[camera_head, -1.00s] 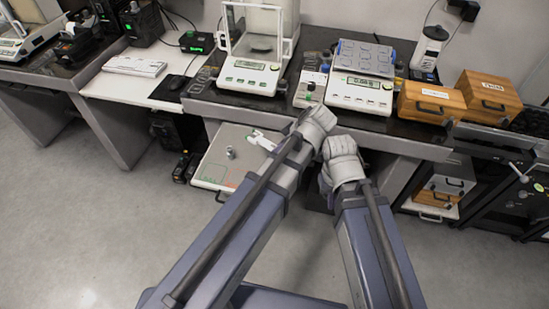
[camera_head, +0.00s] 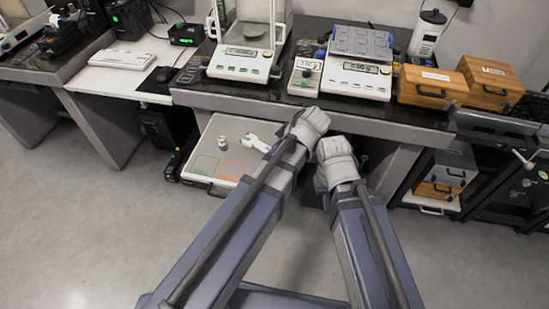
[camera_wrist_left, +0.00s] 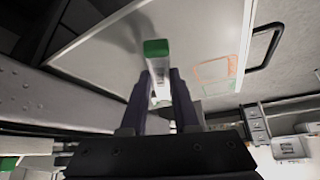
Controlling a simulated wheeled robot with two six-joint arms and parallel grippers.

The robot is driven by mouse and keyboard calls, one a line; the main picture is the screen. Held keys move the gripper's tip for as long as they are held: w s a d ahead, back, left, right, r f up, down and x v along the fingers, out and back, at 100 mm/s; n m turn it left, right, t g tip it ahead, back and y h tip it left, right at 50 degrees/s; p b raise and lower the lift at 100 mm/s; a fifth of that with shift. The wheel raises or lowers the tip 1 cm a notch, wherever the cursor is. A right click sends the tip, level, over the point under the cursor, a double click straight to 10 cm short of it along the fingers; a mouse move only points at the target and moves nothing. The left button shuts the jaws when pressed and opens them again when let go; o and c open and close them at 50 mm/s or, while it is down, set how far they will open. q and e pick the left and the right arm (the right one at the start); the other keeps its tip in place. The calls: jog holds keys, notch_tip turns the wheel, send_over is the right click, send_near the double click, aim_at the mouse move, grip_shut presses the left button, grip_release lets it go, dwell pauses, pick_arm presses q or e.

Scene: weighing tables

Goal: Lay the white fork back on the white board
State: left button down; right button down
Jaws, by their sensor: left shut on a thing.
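The fork is over the white board (camera_head: 232,128), which also shows in the left wrist view (camera_wrist_left: 110,55). I cannot tell whether it touches the board. My right gripper is hidden behind my right arm in the head view.
A small metal weight (camera_head: 222,143) stands on the board, left of the fork. The board carries green and orange outlines and a front handle. Above are the dark table, a glass-shielded balance (camera_head: 240,65), another balance (camera_head: 357,82) and wooden boxes (camera_head: 430,87).

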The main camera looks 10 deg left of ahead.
pick_arm(q)
jog(key=shift+f+b, duration=1.3)
jog(key=shift+f, duration=0.3)
jog(key=shift+f, duration=0.2)
jog(key=c, duration=0.7)
grip_release()
jog(key=shift+o, duration=0.2)
jog(key=shift+r, duration=0.1)
